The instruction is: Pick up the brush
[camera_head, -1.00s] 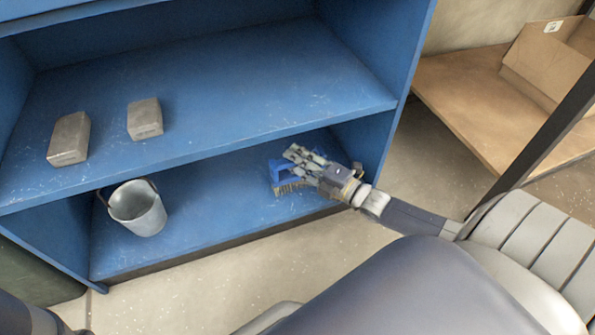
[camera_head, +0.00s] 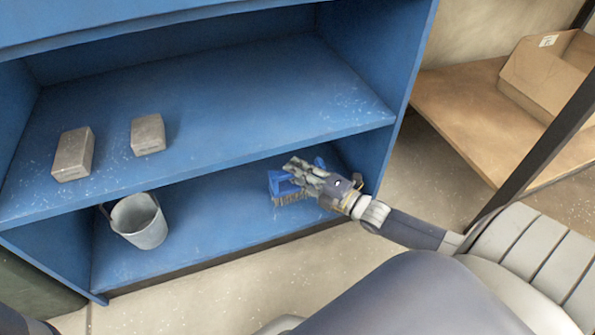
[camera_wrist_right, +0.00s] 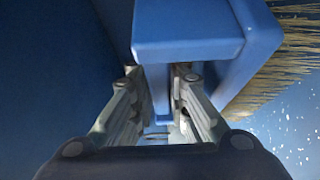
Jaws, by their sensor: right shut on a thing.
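The brush (camera_head: 282,186) has a blue body and handle with tan bristles. It is on the lower shelf of the blue shelving, near its right end, with the bristles facing down and toward the front. My right gripper (camera_head: 297,170) reaches in from the right and is shut on the brush's blue handle. In the right wrist view the two fingers (camera_wrist_right: 160,95) lie on either side of the blue handle (camera_wrist_right: 187,30), and the tan bristles (camera_wrist_right: 285,55) show at the right. The gripper partly hides the brush in the head view. My left gripper is not in view.
A metal bucket (camera_head: 140,222) stands at the left of the lower shelf (camera_head: 215,215). A cardboard box (camera_head: 545,75) sits on a wooden surface at right.

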